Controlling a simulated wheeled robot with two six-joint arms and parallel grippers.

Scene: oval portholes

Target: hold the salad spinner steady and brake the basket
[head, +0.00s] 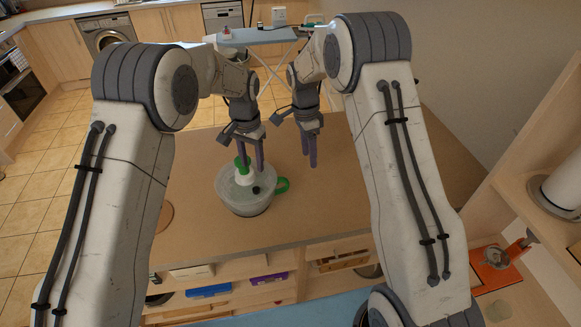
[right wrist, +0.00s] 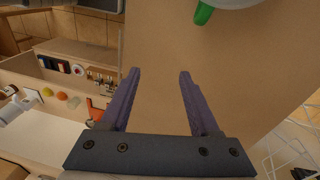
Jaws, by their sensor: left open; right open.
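The salad spinner (head: 246,205) stands on the wooden counter, a clear bowl with a white and green top part, a dark knob and a green handle (head: 282,185) at its right. My left gripper (head: 251,168) is open with its purple fingers over the spinner's lid; whether they touch it I cannot tell. My right gripper (head: 309,163) is open and empty, above the counter to the right of the spinner. In the right wrist view its fingers (right wrist: 157,75) are spread over bare counter, with the green handle (right wrist: 204,13) at the top edge. The basket inside is not clearly visible.
The counter (head: 335,205) is clear right of the spinner. A round brown item (head: 165,216) lies at its left, partly behind my left arm. Shelves below hold blue (head: 208,291) and purple boxes. An ironing board (head: 258,36) stands beyond the counter.

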